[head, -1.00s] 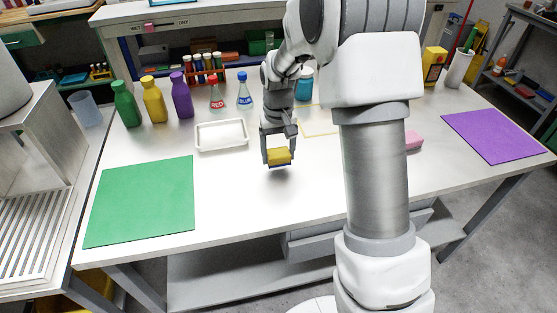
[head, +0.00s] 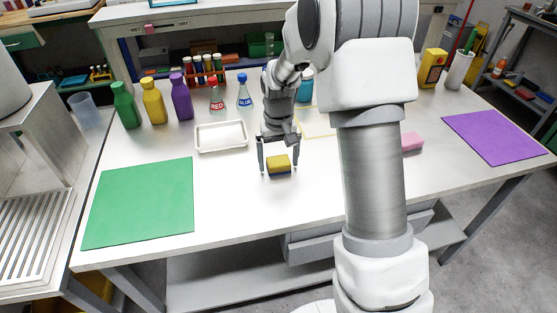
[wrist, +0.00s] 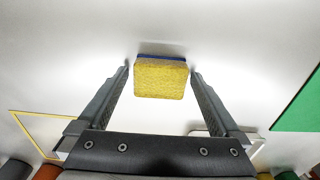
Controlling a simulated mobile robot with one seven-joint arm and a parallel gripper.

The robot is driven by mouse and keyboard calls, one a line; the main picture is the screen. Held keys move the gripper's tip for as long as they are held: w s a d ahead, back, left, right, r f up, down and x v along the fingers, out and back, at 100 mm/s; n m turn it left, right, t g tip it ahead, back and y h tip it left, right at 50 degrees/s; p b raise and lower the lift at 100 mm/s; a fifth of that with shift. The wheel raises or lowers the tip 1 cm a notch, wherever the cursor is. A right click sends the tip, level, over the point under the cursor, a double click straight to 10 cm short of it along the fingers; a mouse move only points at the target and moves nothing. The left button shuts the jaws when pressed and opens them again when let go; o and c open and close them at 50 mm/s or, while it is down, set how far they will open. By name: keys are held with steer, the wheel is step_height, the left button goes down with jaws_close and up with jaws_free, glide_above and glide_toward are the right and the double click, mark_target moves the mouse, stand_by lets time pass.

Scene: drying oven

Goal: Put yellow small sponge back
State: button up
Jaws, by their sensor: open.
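The small yellow sponge (head: 279,163) with a dark blue underside rests on the white table (head: 240,195) in the middle. In the wrist view the sponge (wrist: 160,78) lies between and just beyond my fingertips, with a gap on each side. My gripper (head: 279,168) is open, its fingers pointing down on either side of the sponge. It also shows in the wrist view (wrist: 160,72). A yellow outlined rectangle (head: 318,134) on the table is partly hidden behind my arm.
A white tray (head: 221,136) stands left of my gripper. A green mat (head: 138,203) lies at the left and a purple mat (head: 497,137) at the right. A pink sponge (head: 412,141) sits right of my arm. Bottles and flasks line the back. The front middle is clear.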

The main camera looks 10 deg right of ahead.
mark_target(279, 160)
step_height(279, 160, up, 12)
steer(key=p, duration=0.2)
steer(key=s+r+t, duration=0.3)
steer(key=s+r, duration=0.7)
steer(key=s, duration=0.2)
steer(key=s+r+t, duration=0.1)
steer(key=s+t, duration=0.1)
steer(key=s, duration=1.1)
steer(key=shift+s+t, duration=0.2)
steer(key=shift+t, duration=0.1)
step_height(279, 160, up, 10)
steer(key=p, duration=1)
